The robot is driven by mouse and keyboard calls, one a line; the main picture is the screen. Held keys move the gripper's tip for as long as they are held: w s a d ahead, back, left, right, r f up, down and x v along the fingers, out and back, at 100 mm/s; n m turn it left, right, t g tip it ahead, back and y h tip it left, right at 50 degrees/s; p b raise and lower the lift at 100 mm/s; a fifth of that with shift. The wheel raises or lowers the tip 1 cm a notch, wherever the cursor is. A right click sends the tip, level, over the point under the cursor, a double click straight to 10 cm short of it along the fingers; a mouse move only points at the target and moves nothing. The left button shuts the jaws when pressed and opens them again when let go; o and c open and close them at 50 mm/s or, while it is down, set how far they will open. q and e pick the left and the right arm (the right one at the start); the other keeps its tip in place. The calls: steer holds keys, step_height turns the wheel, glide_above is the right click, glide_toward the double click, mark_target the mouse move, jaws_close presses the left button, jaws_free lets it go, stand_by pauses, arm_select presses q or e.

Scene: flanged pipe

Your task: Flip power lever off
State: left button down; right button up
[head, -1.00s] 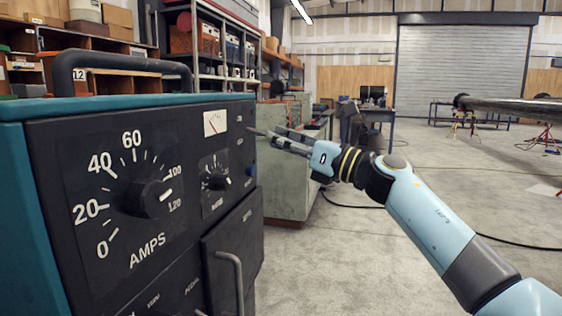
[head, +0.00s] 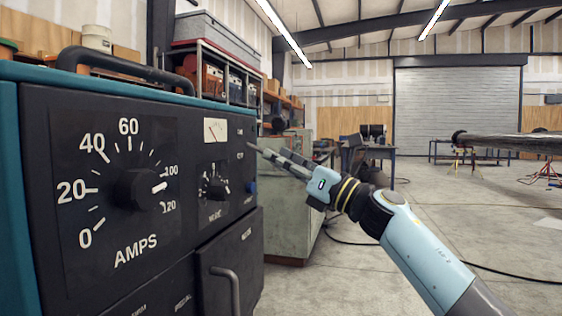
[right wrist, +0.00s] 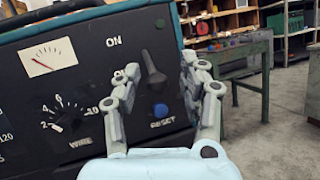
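The dark power lever (right wrist: 152,66) sits on the black machine panel (right wrist: 85,80), tilted slightly, its tip upward near the "ON" label. A second label lower left of it is partly hidden by a finger. My right gripper (right wrist: 160,65) is open, its fingers on either side of the lever with gaps visible; I cannot tell if either touches. In the head view, my right gripper (head: 259,147) reaches the panel's right edge, and the lever cannot be made out there. My left gripper is not in view.
A blue reset button (right wrist: 160,110) lies just below the lever. The wire dial (right wrist: 68,117) and red-needle meter (right wrist: 48,57) are to its left. The large amps dial (head: 137,190) and a door handle (head: 226,288) are on the same front. A green workbench (right wrist: 240,65) stands beyond.

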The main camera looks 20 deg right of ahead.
steer(key=shift+s, duration=0.1)
steer(key=shift+s+d+f, duration=0.15)
steer(key=shift+f, duration=0.05)
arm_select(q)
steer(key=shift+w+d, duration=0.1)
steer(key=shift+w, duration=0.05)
arm_select(e)
steer(key=v, duration=1.1)
steer(key=shift+s+d, duration=0.15)
